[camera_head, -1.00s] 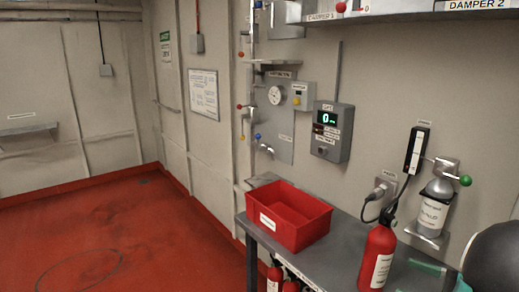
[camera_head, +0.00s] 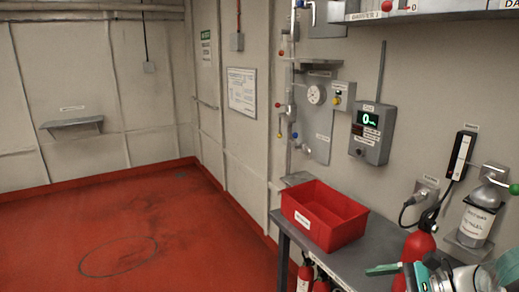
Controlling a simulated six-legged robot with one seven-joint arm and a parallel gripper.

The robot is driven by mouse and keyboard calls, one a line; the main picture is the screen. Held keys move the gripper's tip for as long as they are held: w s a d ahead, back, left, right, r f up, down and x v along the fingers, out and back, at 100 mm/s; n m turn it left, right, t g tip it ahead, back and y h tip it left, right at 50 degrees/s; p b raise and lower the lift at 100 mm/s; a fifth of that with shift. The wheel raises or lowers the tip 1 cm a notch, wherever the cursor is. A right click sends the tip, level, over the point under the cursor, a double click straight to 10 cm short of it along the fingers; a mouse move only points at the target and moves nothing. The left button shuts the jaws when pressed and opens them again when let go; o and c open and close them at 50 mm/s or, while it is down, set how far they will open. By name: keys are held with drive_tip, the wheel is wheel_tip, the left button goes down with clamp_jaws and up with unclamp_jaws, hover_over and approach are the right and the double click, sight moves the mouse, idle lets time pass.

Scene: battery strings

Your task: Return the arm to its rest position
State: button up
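My gripper (camera_head: 402,274) shows at the bottom right, with teal and grey parts in front of the red fire extinguisher (camera_head: 420,246) and the grey bench. My arm runs off toward the lower right corner. The frame's bottom edge cuts part of it off, and I cannot tell how far apart the fingers are. I see nothing clearly held in it.
A red open bin (camera_head: 325,214) stands on the grey bench (camera_head: 352,262). A silver bottle (camera_head: 477,220) is held on the wall at right. A grey shelf (camera_head: 430,14) juts out above. The red floor (camera_head: 130,225) at left is clear.

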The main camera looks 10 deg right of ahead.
drive_tip(key=s+a+r+n+h, duration=0.1)
drive_tip(key=s+a+n+h, duration=0.1)
drive_tip(key=a+n+h, duration=0.3)
drive_tip(key=s+a+r+n+g+h, duration=0.1)
drive_tip(key=a+n+h, duration=0.4)
drive_tip(key=a+n, duration=0.7)
drive_tip(key=s+n, duration=0.1)
drive_tip(key=n, duration=0.2)
drive_tip(key=shift+s+r, duration=0.25)
drive_tip(key=shift+a, duration=0.1)
